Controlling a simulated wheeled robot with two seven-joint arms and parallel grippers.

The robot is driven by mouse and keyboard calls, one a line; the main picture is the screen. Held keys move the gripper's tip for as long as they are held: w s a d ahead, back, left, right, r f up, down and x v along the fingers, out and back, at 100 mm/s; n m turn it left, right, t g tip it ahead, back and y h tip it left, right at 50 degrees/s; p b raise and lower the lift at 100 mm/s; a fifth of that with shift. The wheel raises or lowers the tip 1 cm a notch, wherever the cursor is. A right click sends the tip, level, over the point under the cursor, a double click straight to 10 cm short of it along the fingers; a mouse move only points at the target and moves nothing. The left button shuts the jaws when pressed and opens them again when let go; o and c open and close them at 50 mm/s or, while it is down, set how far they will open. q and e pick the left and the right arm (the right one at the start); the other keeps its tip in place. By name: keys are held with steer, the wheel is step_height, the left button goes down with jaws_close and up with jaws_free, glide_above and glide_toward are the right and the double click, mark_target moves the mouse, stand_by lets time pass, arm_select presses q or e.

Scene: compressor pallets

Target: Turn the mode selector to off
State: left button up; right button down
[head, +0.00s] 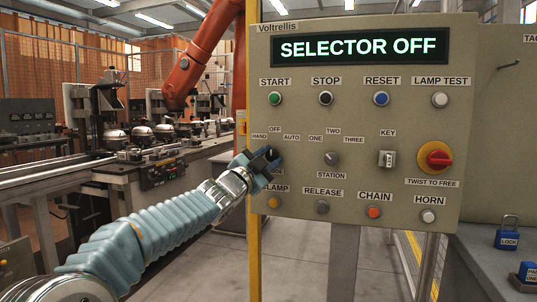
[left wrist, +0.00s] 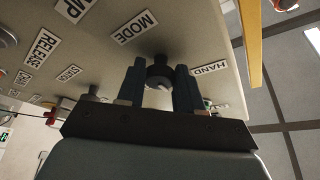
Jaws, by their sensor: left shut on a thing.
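The control panel (head: 350,120) faces me, and its green display (head: 362,47) reads SELECTOR OFF. My left gripper (head: 268,157) is at the panel's left side, just under the HAND, OFF and AUTO labels, and it covers the mode selector in the head view. In the left wrist view the mode selector (left wrist: 158,74) is a dark round knob between the MODE and HAND labels. The two gripper fingers stand on either side of it, shut on it. The direction of its pointer is hard to tell. My right gripper is out of view.
The station knob (head: 331,158) and key switch (head: 387,159) sit right of my gripper. A red emergency stop (head: 435,159) on yellow is further right. The clamp button (head: 273,202) is just below my gripper. A yellow post (head: 254,240) runs along the panel's left edge.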

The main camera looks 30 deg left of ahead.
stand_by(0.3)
arm_select(q)
steer(key=o, duration=1)
steer(key=shift+o, duration=0.2)
steer(key=b+v, duration=0.2)
steer(key=v, duration=1.1)
steer(key=shift+s+b, duration=0.3)
steer(key=shift+s, duration=0.1)
steer(key=shift+f, duration=0.1)
